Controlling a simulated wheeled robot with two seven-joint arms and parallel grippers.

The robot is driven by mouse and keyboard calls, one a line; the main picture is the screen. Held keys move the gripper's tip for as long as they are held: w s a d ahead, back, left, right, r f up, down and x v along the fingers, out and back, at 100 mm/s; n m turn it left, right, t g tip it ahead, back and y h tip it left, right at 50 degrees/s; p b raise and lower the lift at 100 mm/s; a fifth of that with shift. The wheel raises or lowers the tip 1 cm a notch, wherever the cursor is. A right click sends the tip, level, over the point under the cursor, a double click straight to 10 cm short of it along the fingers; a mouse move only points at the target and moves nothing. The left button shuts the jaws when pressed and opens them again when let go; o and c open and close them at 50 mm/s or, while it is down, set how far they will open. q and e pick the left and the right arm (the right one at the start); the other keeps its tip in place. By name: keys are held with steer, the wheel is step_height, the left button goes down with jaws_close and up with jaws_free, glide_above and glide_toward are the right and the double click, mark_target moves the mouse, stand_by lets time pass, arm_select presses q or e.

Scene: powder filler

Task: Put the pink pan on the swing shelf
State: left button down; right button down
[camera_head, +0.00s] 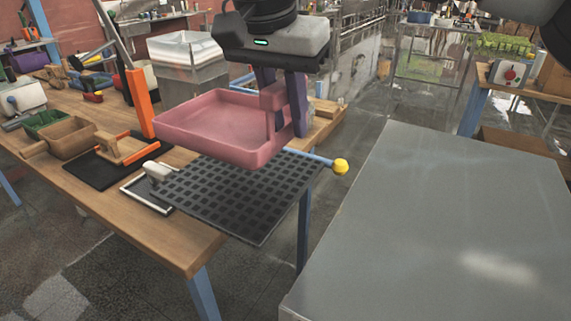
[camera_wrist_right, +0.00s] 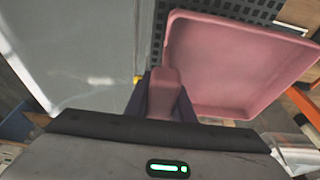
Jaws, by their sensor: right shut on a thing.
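The pink pan (camera_head: 222,121) is a shallow square tray with a block handle on its right side. My right gripper (camera_head: 283,112) is shut on that handle and holds the pan level above the swing shelf. The swing shelf (camera_head: 240,198) is a dark perforated plate that juts out past the table's front edge, with a blue rod and yellow knob (camera_head: 341,167) at its right. In the right wrist view the handle (camera_wrist_right: 166,92) sits between my fingers and the pan (camera_wrist_right: 235,62) lies over part of the shelf (camera_wrist_right: 222,12). My left gripper is not in view.
The wooden table (camera_head: 190,245) carries an orange post (camera_head: 139,103), a brown bin (camera_head: 71,138) and a green bin at left. A white tub (camera_head: 185,49) stands behind the pan. A grey flat surface (camera_head: 440,220) is at right, with a gap before the shelf.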

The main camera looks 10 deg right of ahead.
mark_target(276, 111)
steer(key=f, duration=0.4)
steer(key=shift+s+f, duration=0.2)
steer(key=shift+f, duration=0.1)
steer(key=shift+d+f, duration=0.1)
steer(key=shift+f, duration=2.15)
steer(key=shift+f, duration=0.15)
steer(key=c, duration=1.5)
jaws_free()
steer(key=shift+c, duration=0.2)
steer(key=v, duration=1.2)
